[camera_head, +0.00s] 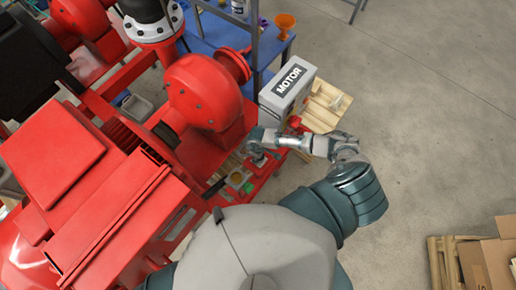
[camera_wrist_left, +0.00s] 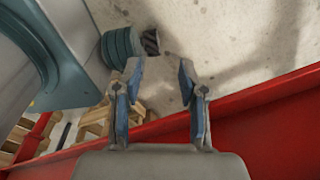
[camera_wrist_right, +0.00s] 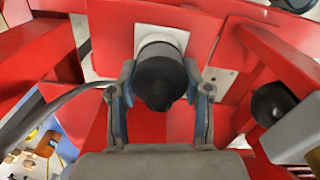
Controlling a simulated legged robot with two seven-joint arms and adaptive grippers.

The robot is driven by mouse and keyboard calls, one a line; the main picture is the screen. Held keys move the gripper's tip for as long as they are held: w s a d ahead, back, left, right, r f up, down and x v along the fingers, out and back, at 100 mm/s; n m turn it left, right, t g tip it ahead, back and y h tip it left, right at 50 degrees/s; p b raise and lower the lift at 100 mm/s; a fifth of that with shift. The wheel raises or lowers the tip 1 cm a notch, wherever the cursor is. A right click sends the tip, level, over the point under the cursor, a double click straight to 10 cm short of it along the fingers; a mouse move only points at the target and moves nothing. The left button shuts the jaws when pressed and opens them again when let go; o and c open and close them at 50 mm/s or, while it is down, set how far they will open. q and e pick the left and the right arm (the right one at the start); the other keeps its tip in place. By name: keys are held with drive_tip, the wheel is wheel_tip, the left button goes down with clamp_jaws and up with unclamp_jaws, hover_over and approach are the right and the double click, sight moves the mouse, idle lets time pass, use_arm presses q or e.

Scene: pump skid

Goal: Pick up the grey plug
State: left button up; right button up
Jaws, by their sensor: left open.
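A dark grey, round, plug-like piece (camera_wrist_right: 160,76) with a black front end stands in front of a pale square plate (camera_wrist_right: 162,38) on red metal in the right wrist view. I take it for the grey plug. My right gripper (camera_wrist_right: 160,88) has one finger on each side of it, very close; I cannot tell whether they touch. In the head view my right gripper (camera_head: 262,150) is beside the red pump frame, where the plug cannot be made out. My left gripper (camera_wrist_left: 160,75) is open and empty above a red edge; it is not visible in the head view.
A grey cable (camera_wrist_right: 78,92) curves in from the left. A black knob (camera_wrist_right: 273,103) sits right of the plug. The grey motor box (camera_head: 287,88) and a wooden pallet (camera_head: 325,106) are beyond my right arm. Cardboard boxes (camera_head: 490,262) stand at lower right; the floor (camera_head: 430,140) is clear.

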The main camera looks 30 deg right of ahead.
drive_tip(key=shift+s+a, duration=0.1)
drive_tip(key=shift+a, duration=0.25)
drive_tip(key=shift+d+f, duration=0.15)
drive_tip(key=shift+d, duration=0.25)
drive_tip(key=shift+d+r, duration=0.3)
drive_tip(key=shift+r, duration=0.4)
wheel_tip(320, 180, up, 2)
drive_tip(key=shift+s+a+r, duration=0.1)
drive_tip(key=shift+s, duration=0.05)
use_arm(q)
drive_tip(key=shift+s+d, duration=0.25)
drive_tip(key=shift+d, duration=0.65)
use_arm(e)
drive_tip(key=s+d, duration=0.1)
drive_tip(key=s, duration=0.4)
drive_tip(key=s+d+r, duration=0.1)
drive_tip(key=s+d, duration=0.1)
drive_tip(key=s, duration=0.3)
drive_tip(key=s+d, duration=0.2)
drive_tip(key=s, duration=0.2)
drive_tip(key=shift+s+r, duration=0.2)
drive_tip(key=shift+s, duration=0.2)
use_arm(q)
drive_tip(key=shift+a, duration=0.25)
use_arm(e)
drive_tip(key=shift+a, duration=0.15)
